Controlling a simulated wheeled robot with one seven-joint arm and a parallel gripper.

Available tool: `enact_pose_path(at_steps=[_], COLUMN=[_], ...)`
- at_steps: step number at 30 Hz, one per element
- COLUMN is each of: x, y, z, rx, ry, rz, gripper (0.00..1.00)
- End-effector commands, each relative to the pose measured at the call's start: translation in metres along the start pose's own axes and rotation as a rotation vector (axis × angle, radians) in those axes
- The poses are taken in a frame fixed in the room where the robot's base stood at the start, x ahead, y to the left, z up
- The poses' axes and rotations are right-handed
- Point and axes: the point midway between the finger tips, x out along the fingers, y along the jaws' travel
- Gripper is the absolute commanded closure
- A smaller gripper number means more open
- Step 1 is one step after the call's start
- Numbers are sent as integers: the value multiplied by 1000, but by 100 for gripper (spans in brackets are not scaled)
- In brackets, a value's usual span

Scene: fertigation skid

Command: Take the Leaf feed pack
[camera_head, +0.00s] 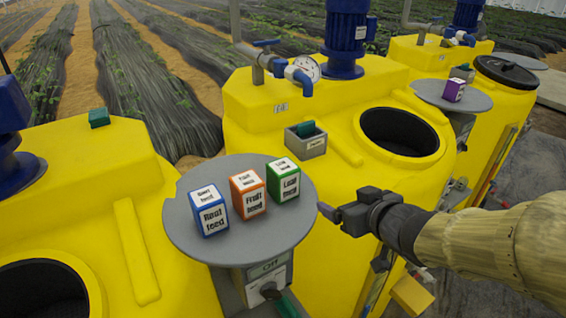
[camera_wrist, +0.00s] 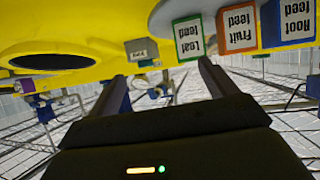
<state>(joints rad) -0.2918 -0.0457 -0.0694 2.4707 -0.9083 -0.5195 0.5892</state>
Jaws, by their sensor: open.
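The Leaf feed pack (camera_head: 284,181) is a green-edged box with white labels. It stands upright at the right of a row on a round grey plate (camera_head: 190,236). My gripper (camera_head: 328,211) is beside the plate's right edge, apart from the pack, open with nothing between its fingers. The wrist view is upside down; there the Leaf feed pack (camera_wrist: 188,38) shows above and between the fingers, some way ahead. The orange Fruit feed pack (camera_head: 248,194) stands to its left, and the blue Root feed pack (camera_head: 209,212) is further left.
A yellow tank (camera_head: 290,105) with a dark round opening (camera_head: 400,131) stands behind. A small grey box (camera_head: 306,146) with a green piece sits on it. A panel marked Off (camera_head: 268,268) is below the plate. A purple pack (camera_head: 454,90) stands on another plate at the upper right.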

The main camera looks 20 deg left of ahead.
Motion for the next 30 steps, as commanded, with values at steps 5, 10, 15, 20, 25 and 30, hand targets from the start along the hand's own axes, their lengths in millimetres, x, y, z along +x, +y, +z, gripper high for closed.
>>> enact_pose_path(at_steps=[5, 10, 15, 20, 25, 30], x=[-9, -8, -8, 4, 28, 52], y=[-38, -41, -41, -43, -47, -51], z=[-37, -36, -36, -36, -38, -41], rx=[-47, -50, -50, -49, -49, -49], ry=[76, 81, 80, 77, 76, 77], rz=[-158, -171, -169, -171, -171, -171], gripper=[15, 15, 15, 15, 15, 15])
